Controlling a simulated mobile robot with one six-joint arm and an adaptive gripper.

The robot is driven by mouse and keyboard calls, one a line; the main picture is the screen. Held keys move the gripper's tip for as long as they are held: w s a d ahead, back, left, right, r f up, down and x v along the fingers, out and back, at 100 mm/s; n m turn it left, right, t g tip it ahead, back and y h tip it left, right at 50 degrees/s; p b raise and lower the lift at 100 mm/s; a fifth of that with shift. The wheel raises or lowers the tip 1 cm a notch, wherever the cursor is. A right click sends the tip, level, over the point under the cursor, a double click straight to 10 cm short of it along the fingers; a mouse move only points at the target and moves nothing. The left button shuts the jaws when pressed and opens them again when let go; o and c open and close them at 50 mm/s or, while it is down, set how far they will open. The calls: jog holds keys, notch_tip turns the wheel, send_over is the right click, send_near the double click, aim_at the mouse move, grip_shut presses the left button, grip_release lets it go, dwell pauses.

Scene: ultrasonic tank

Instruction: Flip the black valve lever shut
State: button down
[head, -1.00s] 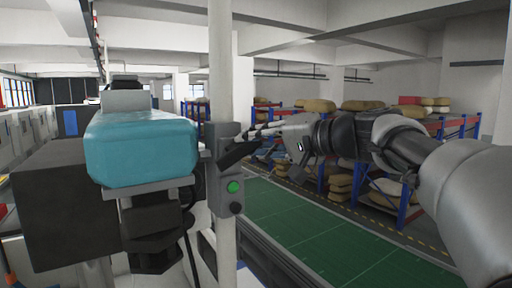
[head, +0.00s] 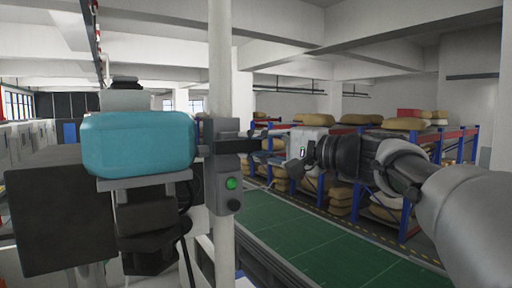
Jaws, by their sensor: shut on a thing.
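The black valve lever (head: 234,146) sticks out to the right from a grey control box on a white post. It lies about level. My gripper (head: 256,146) reaches in from the right, with its fingers shut on the lever's outer end. The fingers and the lever are both dark, so where one ends and the other begins is hard to tell.
The grey control box (head: 222,168) carries a green button (head: 231,184) and a black knob (head: 234,206). A teal block (head: 140,143) stands close on its left. A green conveyor (head: 310,230) runs behind, with loaded racks (head: 465,150) beyond.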

jog(key=c, duration=1.4)
grip_release()
jog(key=shift+o, duration=0.2)
jog(key=v, duration=1.2)
